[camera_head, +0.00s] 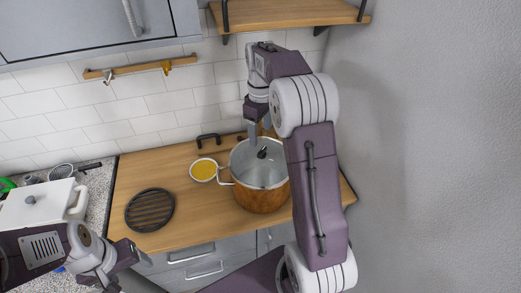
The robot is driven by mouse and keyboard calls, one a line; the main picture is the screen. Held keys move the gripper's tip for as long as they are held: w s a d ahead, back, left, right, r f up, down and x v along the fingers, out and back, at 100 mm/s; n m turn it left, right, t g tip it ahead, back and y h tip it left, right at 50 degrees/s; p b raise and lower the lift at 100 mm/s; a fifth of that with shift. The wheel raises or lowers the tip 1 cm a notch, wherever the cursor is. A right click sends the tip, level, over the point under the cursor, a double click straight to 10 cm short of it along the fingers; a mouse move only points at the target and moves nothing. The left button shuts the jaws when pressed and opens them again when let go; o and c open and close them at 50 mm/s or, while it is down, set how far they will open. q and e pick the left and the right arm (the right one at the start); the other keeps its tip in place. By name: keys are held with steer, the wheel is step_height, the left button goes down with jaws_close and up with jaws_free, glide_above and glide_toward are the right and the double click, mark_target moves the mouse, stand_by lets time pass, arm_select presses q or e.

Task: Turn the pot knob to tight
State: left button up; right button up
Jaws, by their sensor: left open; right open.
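A copper-coloured pot (262,200) with a glass lid (250,172) stands on the wooden counter. A small black knob (262,153) is at the middle of the lid. My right gripper (259,135) points down over the back of the pot, open, above and just behind the knob. I cannot tell whether it touches the lid, and its arm partly hides the pot's right side. My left gripper (125,268) is open and empty at the bottom left, in front of the counter and away from the pot.
A small bowl of yellow contents (204,170) sits left of the pot. A round black trivet (150,210) lies further left. A white lidded container (38,203) stands on the speckled counter at far left. A wooden shelf (285,13) hangs above.

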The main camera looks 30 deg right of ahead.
mark_target(263, 151)
steer(key=f, duration=0.2)
steer(key=f+p, duration=0.1)
steer(key=f, duration=0.2)
steer(key=s+d+f, duration=0.1)
steer(key=f, duration=0.2)
steer(key=shift+p, duration=0.3)
steer(key=shift+w+a+f, duration=0.2)
steer(key=shift+w+a, duration=0.05)
steer(key=shift+w, duration=0.05)
steer(key=shift+s+d, duration=0.25)
steer(key=c, duration=1.4)
arm_select(q)
steer(key=shift+s+d+r, duration=0.15)
steer(key=shift+d+r, duration=0.05)
steer(key=shift+r, duration=0.3)
steer(key=shift+s+d+r, duration=0.15)
steer(key=shift+d+r, duration=0.05)
steer(key=shift+r, duration=0.25)
arm_select(e)
steer(key=shift+o, duration=0.2)
steer(key=shift+a, duration=0.1)
steer(key=shift+w, duration=0.1)
